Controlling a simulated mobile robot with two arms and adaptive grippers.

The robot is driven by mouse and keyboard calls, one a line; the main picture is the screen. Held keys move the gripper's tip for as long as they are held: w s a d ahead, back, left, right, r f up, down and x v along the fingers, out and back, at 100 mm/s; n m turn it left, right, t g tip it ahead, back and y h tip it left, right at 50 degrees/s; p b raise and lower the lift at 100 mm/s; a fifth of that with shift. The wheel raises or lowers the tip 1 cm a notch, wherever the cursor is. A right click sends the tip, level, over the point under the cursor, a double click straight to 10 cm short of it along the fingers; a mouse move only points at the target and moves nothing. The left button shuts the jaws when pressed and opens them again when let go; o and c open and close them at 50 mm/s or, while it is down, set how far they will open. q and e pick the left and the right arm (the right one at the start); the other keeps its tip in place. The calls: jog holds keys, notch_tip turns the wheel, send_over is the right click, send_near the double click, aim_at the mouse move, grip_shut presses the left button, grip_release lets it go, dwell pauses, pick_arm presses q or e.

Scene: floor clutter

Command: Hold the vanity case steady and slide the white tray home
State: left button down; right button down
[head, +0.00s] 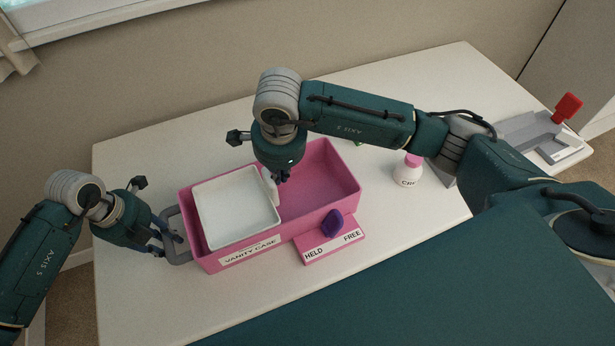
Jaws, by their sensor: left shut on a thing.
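The pink vanity case (330,160) stands on the table, labelled "VANITY CASE" on its front. The white tray (235,208) sits in the left part of the case; the right part is open and empty. A white upright piece (269,187) rises at the tray's right edge. My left gripper (172,242) is shut on the grey handle (173,222) at the case's left end. My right gripper (281,176) points down beside the tray's right edge and the white piece. Its fingers are partly hidden, so I cannot tell whether they touch or are open.
A pink plate (335,250) marked "HELD" and "FREE" with a purple knob (332,223) adjoins the case's front. A white bottle with a pink cap (408,172) stands right of the case. A grey tray (535,135) with a red-topped piece (568,106) is at far right. The table front-left is clear.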

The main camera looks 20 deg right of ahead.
aim_at(267, 180)
pick_arm(q)
jog(key=shift+s+d+f, duration=0.1)
jog(key=shift+s+f, duration=0.2)
pick_arm(e)
jog(key=shift+a, duration=1.7)
